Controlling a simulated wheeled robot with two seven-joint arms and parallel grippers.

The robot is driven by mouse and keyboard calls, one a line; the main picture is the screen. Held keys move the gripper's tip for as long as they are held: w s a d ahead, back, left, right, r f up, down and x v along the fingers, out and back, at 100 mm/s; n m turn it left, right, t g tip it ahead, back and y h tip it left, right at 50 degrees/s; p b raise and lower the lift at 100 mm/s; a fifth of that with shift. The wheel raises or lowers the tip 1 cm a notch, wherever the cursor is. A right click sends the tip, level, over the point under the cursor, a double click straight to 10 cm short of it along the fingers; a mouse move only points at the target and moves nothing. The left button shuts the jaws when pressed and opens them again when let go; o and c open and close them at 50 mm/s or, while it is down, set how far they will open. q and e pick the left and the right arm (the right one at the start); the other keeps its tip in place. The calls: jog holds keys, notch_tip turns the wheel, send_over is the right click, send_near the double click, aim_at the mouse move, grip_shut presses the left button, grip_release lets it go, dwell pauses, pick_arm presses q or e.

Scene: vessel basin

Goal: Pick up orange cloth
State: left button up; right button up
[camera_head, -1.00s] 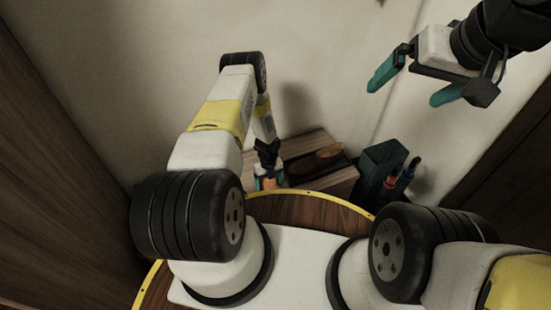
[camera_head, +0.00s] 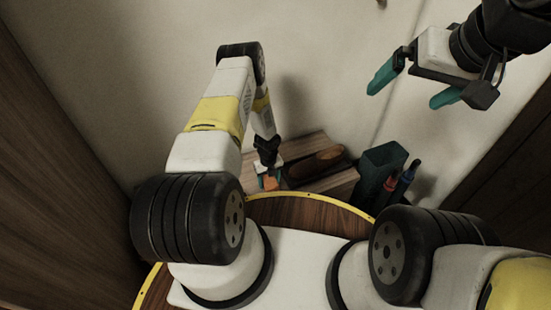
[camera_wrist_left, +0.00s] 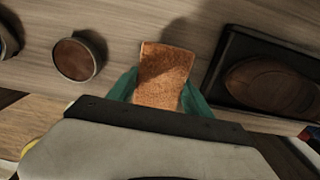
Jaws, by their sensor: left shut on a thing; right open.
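The orange cloth (camera_wrist_left: 165,75) is between the green fingers of my left gripper (camera_wrist_left: 160,92) in the left wrist view, with its far end sticking out past the fingertips. In the head view the cloth (camera_head: 271,183) is a small orange patch below my left gripper (camera_head: 269,172), which is partly hidden by its own wrist. My left gripper is shut on the cloth over the wooden surface. I cannot tell how far the cloth is above it. My right gripper (camera_head: 412,92) is open and empty, raised at the upper right of the head view.
A dark tray (camera_wrist_left: 228,75) holding an oval brown object (camera_wrist_left: 268,86) lies right of the cloth. A round brown-topped container (camera_wrist_left: 77,58) stands left of it. In the head view, a dark green bin (camera_head: 377,165) and red and blue tools stand to the right.

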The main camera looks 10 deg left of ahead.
pick_arm(q)
jog(key=s+d+r, duration=0.1)
jog(key=s+r, duration=0.1)
jog(key=s, duration=1.4)
jog(key=shift+d, duration=0.1)
jog(key=o, duration=0.4)
jog(key=shift+c, duration=1.3)
